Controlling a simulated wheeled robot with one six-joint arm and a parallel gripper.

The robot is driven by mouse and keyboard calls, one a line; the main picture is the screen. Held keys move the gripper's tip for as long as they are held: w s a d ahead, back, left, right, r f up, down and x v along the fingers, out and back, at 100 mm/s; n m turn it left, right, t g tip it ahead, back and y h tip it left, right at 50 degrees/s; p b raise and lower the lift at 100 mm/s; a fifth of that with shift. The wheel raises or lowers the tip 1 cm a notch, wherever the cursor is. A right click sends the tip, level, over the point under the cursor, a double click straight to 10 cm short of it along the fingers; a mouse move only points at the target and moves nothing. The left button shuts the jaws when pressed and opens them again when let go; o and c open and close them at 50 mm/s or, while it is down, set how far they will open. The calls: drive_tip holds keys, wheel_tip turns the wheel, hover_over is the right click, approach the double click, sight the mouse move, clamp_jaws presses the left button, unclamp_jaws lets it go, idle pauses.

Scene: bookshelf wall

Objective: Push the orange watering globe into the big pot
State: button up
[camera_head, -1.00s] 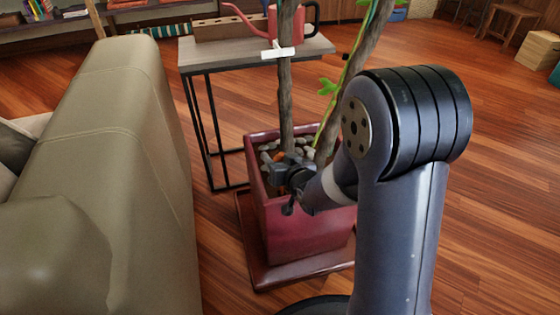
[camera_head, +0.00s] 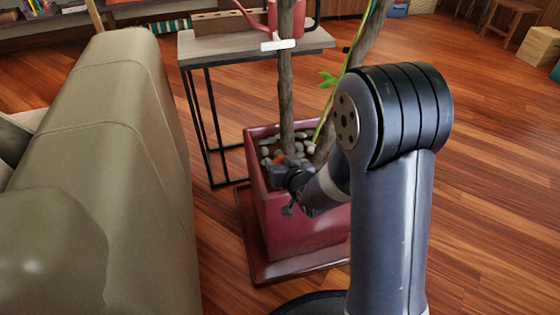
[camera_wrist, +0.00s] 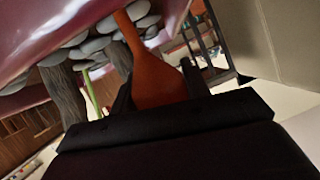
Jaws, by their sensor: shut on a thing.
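The orange watering globe (camera_wrist: 153,75) is between my gripper's fingers in the wrist view, and its narrow neck reaches in among the grey stones. Only a small bit of orange shows in the head view (camera_head: 279,158). My gripper (camera_wrist: 157,88) is shut on the globe. In the head view my gripper (camera_head: 279,172) is just inside the near rim of the big pot, over the stones. The big dark red pot (camera_head: 300,232) is square and stands on a matching tray. How deep the neck's tip goes is hidden by the stones.
Tree trunks (camera_head: 286,95) rise from the pot close to my gripper. A small table (camera_head: 196,46) with a red watering can (camera_head: 287,20) stands behind. An olive sofa (camera_head: 110,170) fills the left.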

drive_tip(key=shift+f, duration=1.6)
drive_tip(key=o, duration=1.5)
drive_tip(key=s+d+r, duration=0.1)
drive_tip(key=s, duration=0.1)
drive_tip(key=s+r+p, duration=0.1)
drive_tip(key=r, duration=0.1)
drive_tip(key=s+d+r+p, duration=0.1)
drive_tip(key=s, duration=0.1)
drive_tip(key=shift+s+d+r, duration=0.3)
drive_tip(key=shift+s, duration=0.2)
